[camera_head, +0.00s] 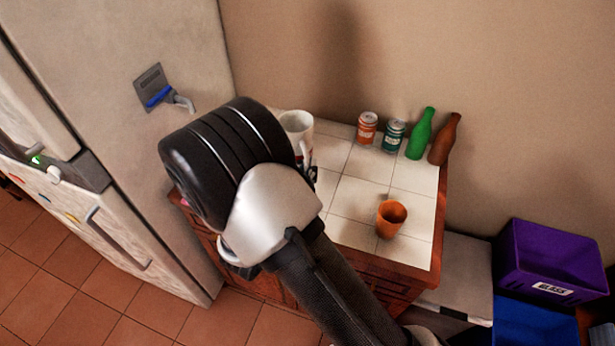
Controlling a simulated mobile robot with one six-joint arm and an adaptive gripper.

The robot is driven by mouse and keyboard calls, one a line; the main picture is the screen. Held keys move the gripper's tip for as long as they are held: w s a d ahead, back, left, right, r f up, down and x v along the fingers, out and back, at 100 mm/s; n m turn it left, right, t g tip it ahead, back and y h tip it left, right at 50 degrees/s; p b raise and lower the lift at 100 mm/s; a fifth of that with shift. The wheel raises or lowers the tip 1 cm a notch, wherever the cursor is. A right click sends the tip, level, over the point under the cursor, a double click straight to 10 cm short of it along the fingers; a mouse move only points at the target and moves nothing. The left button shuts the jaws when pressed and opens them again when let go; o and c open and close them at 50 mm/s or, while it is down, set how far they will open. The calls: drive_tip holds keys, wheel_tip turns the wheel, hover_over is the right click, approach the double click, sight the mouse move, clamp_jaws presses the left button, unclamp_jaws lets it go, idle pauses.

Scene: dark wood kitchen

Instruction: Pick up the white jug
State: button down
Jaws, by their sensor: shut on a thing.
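The white jug (297,122) shows at the back left of the tiled counter top, close to the wall. My arm hides its left side and lower part. My gripper (310,173) is mostly hidden behind my own wrist; only a small dark piece shows at the jug's lower right. It is shut on the jug. I cannot see the fingertips or whether the jug's base touches the tiles.
An orange cup (391,218) stands at the front right of the counter (357,198). A red can (367,128), green can (393,134), green bottle (420,135) and brown bottle (445,140) line the back. A fridge (150,150) is left; purple (545,275) and blue bins (530,320) are right.

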sight(308, 143)
drive_tip(key=shift+r+p, duration=1.2)
drive_tip(key=shift+r, duration=3.4)
